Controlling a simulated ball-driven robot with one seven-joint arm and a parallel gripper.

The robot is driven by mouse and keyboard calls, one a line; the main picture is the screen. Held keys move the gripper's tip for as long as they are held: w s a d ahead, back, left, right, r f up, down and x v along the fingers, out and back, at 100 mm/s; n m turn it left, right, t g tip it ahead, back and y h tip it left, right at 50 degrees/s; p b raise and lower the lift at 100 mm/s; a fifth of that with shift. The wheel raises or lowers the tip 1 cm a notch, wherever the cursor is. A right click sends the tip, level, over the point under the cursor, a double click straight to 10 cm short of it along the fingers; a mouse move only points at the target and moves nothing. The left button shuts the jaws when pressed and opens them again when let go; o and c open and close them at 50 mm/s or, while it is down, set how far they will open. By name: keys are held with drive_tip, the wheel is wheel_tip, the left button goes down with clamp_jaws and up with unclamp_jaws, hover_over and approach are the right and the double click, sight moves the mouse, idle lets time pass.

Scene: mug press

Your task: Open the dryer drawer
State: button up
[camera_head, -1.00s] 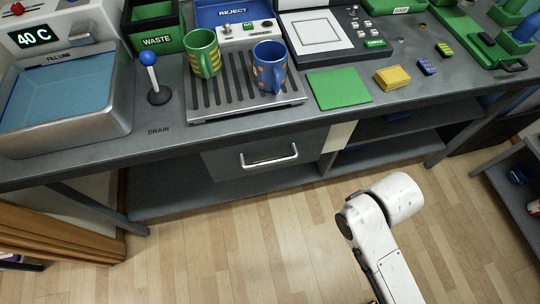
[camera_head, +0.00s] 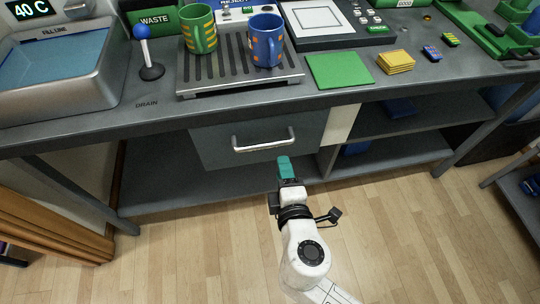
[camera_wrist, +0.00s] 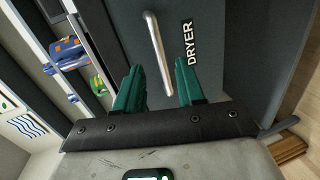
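The dryer drawer (camera_head: 218,147) is a dark grey front under the worktop, and it looks closed. Its silver bar handle (camera_head: 263,146) runs across the front in the head view. In the wrist view the handle (camera_wrist: 158,48) lies beyond the fingertips, beside the white DRYER label (camera_wrist: 188,43). My gripper (camera_head: 284,162) is in front of and just below the handle's right end.
Above the drawer, a slatted drain tray (camera_head: 240,85) holds a green mug (camera_head: 199,32) and a blue mug (camera_head: 265,45). Open shelves (camera_head: 385,157) lie right of the drawer. A table leg (camera_head: 70,188) stands at left. The wooden floor in front is clear.

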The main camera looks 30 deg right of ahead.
sight(269, 144)
drive_tip(key=shift+n+t+y, duration=0.3)
drive_tip(key=shift+n, duration=0.2)
drive_tip(key=x, duration=0.3)
drive_tip(key=a+x, duration=0.1)
drive_tip(key=x, duration=0.6)
drive_tip(key=shift+w+a, duration=0.2)
drive_tip(key=shift+w, duration=0.2)
drive_tip(key=shift+c, duration=0.2)
clamp_jaws()
